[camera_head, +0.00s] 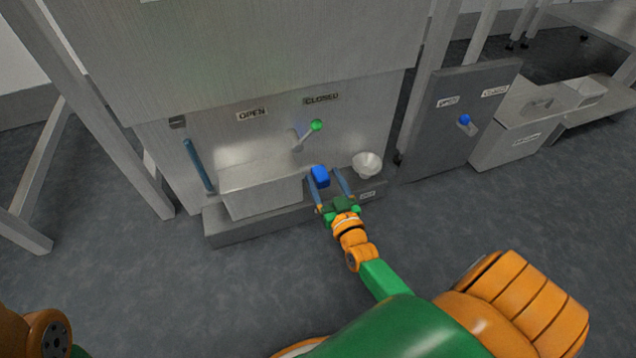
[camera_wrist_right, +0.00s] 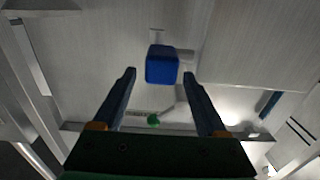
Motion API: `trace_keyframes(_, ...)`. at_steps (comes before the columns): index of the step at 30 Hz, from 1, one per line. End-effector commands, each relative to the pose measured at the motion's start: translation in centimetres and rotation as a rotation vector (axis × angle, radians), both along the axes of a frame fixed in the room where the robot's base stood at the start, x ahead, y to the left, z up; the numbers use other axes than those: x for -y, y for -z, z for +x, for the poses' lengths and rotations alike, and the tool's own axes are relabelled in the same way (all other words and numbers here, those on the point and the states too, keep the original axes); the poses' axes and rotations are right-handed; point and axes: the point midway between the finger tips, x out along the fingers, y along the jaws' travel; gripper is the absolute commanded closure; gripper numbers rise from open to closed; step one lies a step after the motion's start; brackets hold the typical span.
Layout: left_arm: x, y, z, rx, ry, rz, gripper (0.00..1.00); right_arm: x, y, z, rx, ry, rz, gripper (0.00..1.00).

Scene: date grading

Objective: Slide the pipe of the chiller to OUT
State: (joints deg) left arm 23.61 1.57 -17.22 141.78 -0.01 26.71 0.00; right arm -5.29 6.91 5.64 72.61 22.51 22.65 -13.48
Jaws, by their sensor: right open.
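The chiller is a large metal cabinet (camera_head: 250,60) with a lower front panel. A blue block-shaped grip (camera_head: 320,176) stands out from that panel, just left of a white bowl. I take it as the handle of the pipe; the pipe itself is not clear to see. In the right wrist view the blue grip (camera_wrist_right: 162,65) lies between and slightly beyond the fingertips, with a gap on both sides. My right gripper (camera_head: 327,173) is open and empty, pointing at the panel. My left gripper is out of view.
A green-knobbed lever (camera_head: 317,125) sits above, tilted toward the CLOSED label (camera_head: 321,98); an OPEN label (camera_head: 252,114) is left. A metal box (camera_head: 262,188) and blue bar (camera_head: 198,165) are left, a white bowl (camera_head: 367,164) right. The floor in front is clear.

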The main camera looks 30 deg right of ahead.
Motion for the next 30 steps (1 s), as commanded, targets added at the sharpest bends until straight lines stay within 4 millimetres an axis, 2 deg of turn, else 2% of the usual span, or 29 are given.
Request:
trace_keyframes(4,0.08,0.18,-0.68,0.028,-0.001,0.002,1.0,0.35,0.22,1.45,0.0,0.0,0.0,0.25)
trace_keyframes(11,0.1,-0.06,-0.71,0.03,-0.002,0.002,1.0,0.37,0.05,1.59,-0.003,-0.001,0.0,0.25)
trace_keyframes(19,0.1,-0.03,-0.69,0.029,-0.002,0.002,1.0,0.36,0.08,1.56,-0.003,-0.001,0.001,0.98)
trace_keyframes(30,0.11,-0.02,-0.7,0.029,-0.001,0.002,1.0,0.34,0.11,1.54,-0.003,-0.001,0.001,1.0)
